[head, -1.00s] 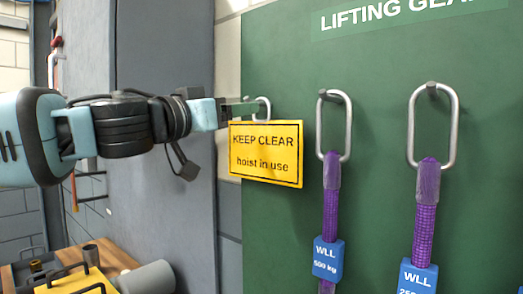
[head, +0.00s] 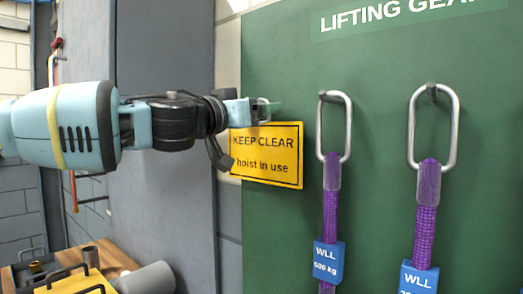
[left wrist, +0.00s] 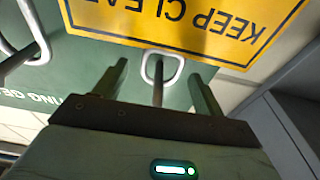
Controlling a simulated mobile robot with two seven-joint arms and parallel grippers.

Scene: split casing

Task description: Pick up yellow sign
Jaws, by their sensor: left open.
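The yellow sign (head: 266,155) reads "KEEP CLEAR hoist in use" and hangs against the green board. It also shows upside down at the top of the left wrist view (left wrist: 190,22). A metal loop (left wrist: 161,68) above the sign hangs on a peg. My left gripper (head: 268,108) is at the sign's top edge, partly covering the loop in the head view. In the left wrist view its two fingers (left wrist: 155,85) are apart, one on each side of the loop and peg. My right gripper is in neither view.
The green lifting gear board (head: 385,120) also bears metal links, one (head: 334,125) near the sign and another (head: 433,125) farther right, with purple slings (head: 425,215) and blue tags. A wooden bench (head: 110,262) with a yellow object and a grey cylinder (head: 147,278) is at lower left.

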